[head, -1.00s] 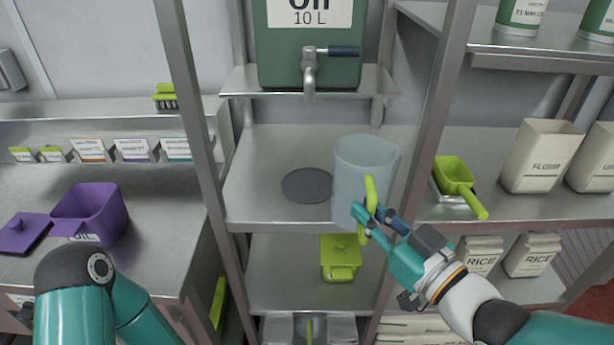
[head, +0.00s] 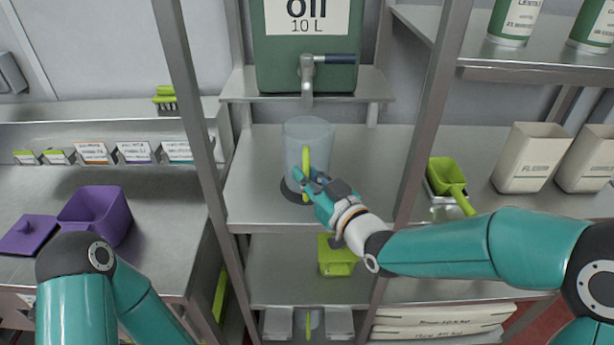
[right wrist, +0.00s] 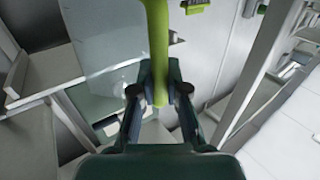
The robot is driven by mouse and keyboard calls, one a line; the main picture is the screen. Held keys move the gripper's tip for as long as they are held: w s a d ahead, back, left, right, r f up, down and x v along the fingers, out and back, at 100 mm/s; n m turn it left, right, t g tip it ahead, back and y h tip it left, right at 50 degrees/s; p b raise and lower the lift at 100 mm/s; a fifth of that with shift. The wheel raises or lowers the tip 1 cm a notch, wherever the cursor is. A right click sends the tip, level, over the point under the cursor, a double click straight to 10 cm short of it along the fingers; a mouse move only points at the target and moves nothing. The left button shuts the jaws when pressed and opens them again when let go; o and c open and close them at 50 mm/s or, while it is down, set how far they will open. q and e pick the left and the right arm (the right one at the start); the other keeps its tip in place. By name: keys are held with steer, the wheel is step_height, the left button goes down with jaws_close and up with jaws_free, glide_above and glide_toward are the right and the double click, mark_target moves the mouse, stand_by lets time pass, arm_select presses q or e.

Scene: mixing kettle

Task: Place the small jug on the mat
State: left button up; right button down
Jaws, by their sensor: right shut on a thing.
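The small jug (head: 309,137) is a clear, pale blue jug with a lime green handle. In the head view it is upright over the round dark grey mat (head: 288,194) on the middle shelf. The jug hides much of the mat; I cannot tell whether its base touches it. My right gripper (head: 305,181) is shut on the jug's green handle, from the front. In the right wrist view the fingers close around the handle (right wrist: 158,50), with the jug's clear wall (right wrist: 105,45) to the left. My left gripper is not in view; only my left arm shows.
The green oil container (head: 308,60) with its tap (head: 307,72) stands on the shelf above, the spout over the jug. Metal posts flank the bay. Shelf space (head: 375,165) right of the jug is clear. A green scoop (head: 448,178) lies farther right, a purple box (head: 95,212) left.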

steer(key=shift+f, duration=0.6)
steer(key=shift+f, duration=0.15)
steer(key=c, duration=1.2)
jaws_free()
steer(key=shift+s+d, duration=0.1)
